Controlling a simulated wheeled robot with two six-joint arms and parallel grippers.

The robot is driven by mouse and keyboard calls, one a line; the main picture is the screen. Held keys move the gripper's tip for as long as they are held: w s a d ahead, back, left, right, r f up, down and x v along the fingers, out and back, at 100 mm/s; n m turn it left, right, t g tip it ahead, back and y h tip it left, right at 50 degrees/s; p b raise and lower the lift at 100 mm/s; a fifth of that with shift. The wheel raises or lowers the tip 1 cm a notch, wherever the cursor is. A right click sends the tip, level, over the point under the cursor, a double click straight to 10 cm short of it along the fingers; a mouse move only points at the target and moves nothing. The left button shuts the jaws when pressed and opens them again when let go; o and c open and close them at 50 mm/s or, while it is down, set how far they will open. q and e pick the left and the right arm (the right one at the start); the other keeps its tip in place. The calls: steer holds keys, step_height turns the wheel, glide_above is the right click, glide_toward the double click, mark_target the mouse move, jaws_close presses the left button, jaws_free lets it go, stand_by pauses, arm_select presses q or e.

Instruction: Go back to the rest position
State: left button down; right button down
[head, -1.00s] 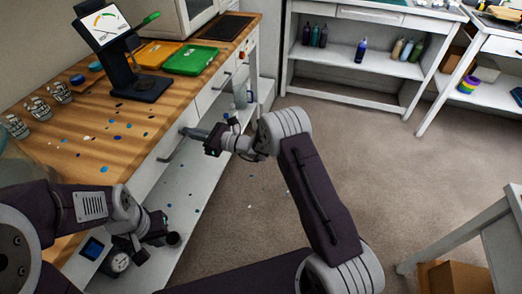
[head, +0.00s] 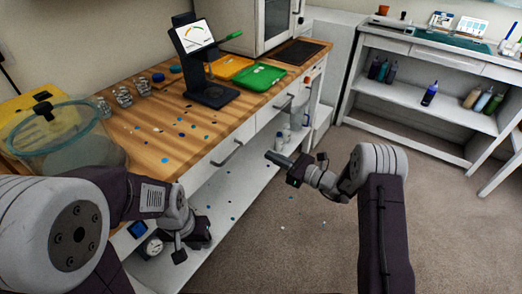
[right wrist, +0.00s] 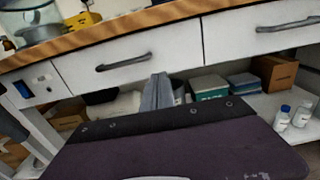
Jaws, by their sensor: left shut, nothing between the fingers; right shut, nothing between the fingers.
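My left gripper (head: 190,242) hangs low at the front of the wooden bench (head: 160,148), beside the white lower shelf. Its fingers are small and dark here, and I see nothing held in them. My right gripper (head: 276,158) is shut and empty, pointing left towards the drawer fronts, over the gap in front of the bench. In the right wrist view its grey fingers (right wrist: 157,92) are together below a drawer handle, with nothing between them.
A lidded clear chamber (head: 62,135), several cups (head: 123,97), a display stand (head: 208,90) and green (head: 262,77) and orange trays stand on the bench. Coloured spots dot the bench and shelf. White bottles (right wrist: 282,118) stand on the lower shelf. Open carpet (head: 320,245) lies right.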

arm_select(q)
steer(key=shift+s+r, duration=0.15)
steer(key=shift+r, duration=0.05)
arm_select(e)
steer(key=shift+v, duration=1.15)
